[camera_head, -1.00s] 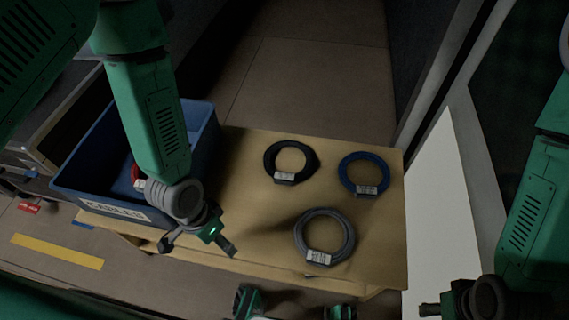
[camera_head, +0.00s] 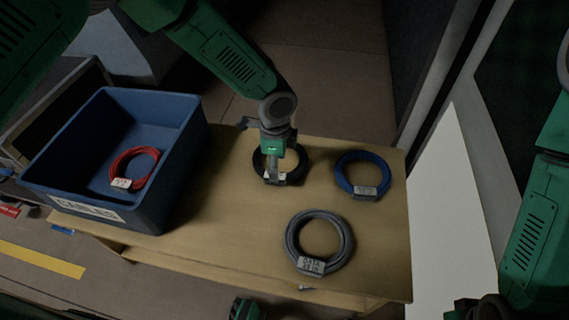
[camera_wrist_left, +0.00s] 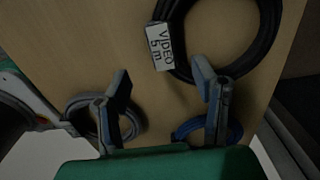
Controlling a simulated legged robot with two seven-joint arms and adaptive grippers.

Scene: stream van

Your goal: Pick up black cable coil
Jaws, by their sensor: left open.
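The black cable coil (camera_head: 303,164) lies on the wooden table, partly hidden behind my left gripper. In the left wrist view the black coil (camera_wrist_left: 264,45) shows at the top, with a white label (camera_wrist_left: 160,46) reading VIDEO 5 m. My left gripper (camera_head: 272,170) is over the near left part of the coil. In the wrist view its two fingers (camera_wrist_left: 162,82) are apart with nothing between them, and the label lies just beyond the gap. My right gripper (camera_head: 478,308) is cut off at the bottom right edge.
A blue coil (camera_head: 345,180) lies right of the black one and a grey coil (camera_head: 345,244) lies nearer. A blue bin (camera_head: 160,207) labelled CABLES holds a red coil (camera_head: 147,151) on the left. The table (camera_head: 225,220) is bare between bin and grey coil.

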